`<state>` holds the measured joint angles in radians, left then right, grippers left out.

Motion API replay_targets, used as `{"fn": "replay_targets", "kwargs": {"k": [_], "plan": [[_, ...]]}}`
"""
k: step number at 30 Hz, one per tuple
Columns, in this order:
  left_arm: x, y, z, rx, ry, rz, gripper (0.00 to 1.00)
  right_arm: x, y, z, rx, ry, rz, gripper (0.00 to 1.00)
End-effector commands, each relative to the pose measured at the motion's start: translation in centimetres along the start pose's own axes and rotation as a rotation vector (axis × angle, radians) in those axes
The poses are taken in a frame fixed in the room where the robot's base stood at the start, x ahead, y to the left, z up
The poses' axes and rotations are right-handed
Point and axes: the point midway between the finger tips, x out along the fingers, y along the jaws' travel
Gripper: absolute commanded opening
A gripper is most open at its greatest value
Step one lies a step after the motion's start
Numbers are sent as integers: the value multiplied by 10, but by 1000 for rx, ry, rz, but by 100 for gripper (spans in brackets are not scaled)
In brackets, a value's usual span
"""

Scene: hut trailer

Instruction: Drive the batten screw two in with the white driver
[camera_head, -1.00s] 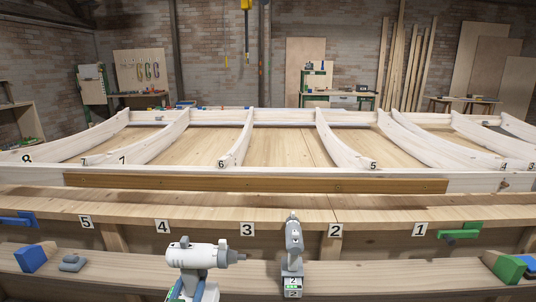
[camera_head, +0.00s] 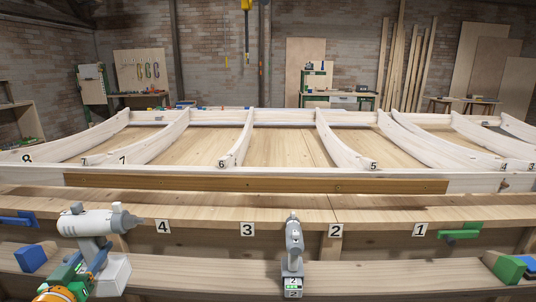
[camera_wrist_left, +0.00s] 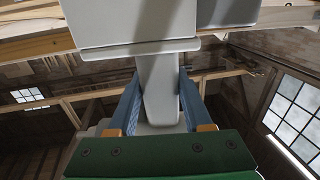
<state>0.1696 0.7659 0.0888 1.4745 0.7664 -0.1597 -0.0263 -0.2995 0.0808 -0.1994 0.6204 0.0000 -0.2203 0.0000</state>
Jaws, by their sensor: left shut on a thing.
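The white driver (camera_head: 90,222) is at the lower left in the head view, its bit pointing right and its height just in front of the beam. My left gripper (camera_head: 93,266) is shut on its handle, which also fills the middle of the left wrist view (camera_wrist_left: 158,85) between the blue fingers (camera_wrist_left: 160,108). The brown batten (camera_head: 260,183) lies along the front of the white frame, beyond the driver and apart from it. A small dark screw spot (camera_head: 338,187) shows on its right part; which numbered screw it is, I cannot tell. My right gripper is out of view.
A grey driver (camera_head: 293,245) with a 2 on its base stands on the front shelf at centre. Blue blocks (camera_head: 31,258) and a blue clamp (camera_head: 18,219) are at left, a green clamp (camera_head: 459,232) and green block (camera_head: 508,268) at right.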

Motion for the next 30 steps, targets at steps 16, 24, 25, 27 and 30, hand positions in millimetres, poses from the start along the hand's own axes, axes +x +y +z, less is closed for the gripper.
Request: {"fn": "replay_targets", "kwargs": {"k": [16,24,25,27,30], "plan": [[-16,-21,-37,-1,5,25,0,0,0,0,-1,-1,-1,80],[-36,6,-39,-6,7,166,0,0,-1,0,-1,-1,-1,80],[-40,12,-40,-6,7,194,0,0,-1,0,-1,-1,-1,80],[-50,25,-41,-6,8,263,0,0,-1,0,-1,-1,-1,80],[-67,46,-42,-5,8,371,0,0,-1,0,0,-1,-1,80]]}}
